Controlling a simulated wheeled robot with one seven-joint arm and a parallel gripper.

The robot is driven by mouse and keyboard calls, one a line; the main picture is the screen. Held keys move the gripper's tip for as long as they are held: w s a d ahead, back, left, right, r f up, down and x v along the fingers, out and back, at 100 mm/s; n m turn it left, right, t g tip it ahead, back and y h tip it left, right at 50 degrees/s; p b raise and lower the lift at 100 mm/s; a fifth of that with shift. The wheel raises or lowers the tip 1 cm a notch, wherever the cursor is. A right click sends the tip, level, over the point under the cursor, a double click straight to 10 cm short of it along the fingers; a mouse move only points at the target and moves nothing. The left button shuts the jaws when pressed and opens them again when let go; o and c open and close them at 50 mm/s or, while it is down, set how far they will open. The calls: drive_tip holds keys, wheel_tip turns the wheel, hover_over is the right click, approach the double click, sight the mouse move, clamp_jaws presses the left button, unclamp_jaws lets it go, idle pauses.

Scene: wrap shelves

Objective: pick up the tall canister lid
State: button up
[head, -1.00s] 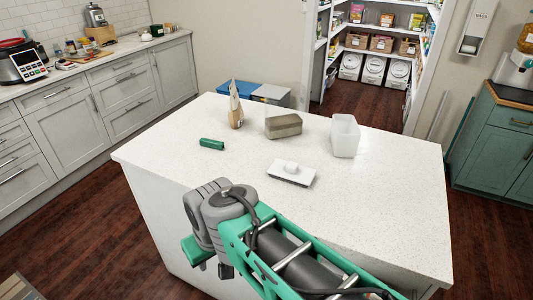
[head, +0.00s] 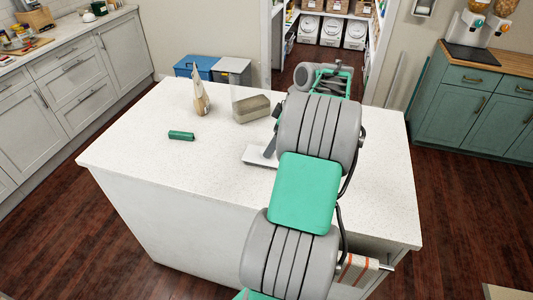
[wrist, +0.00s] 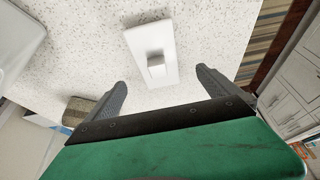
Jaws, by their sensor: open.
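The lid (head: 256,156), a flat white rectangle with a raised knob, lies on the white island top. In the head view my arm hides its right part. In the wrist view the whole lid (wrist: 138,40) shows, its small white knob (wrist: 156,67) towards the near end. My gripper (wrist: 161,78) is open and empty, its two dark grey fingers apart on either side of the lid's near end. The lid appears beyond the fingertips, not touched. In the head view my arm mostly hides the gripper.
A grey-beige box (head: 252,108), a tan bag (head: 200,98) and a green object (head: 181,135) stand or lie on the island top (head: 140,150). A whitish translucent container (wrist: 18,42) is at the wrist view's upper left. The counter's front left is clear.

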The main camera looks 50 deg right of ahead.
drive_tip(key=p+x, duration=0.1)
drive_tip(key=x, duration=0.6)
drive_tip(key=shift+w+d+f, duration=0.15)
drive_tip(key=shift+w, duration=0.05)
drive_tip(key=shift+c, duration=0.6)
drive_tip(key=c, duration=1.4)
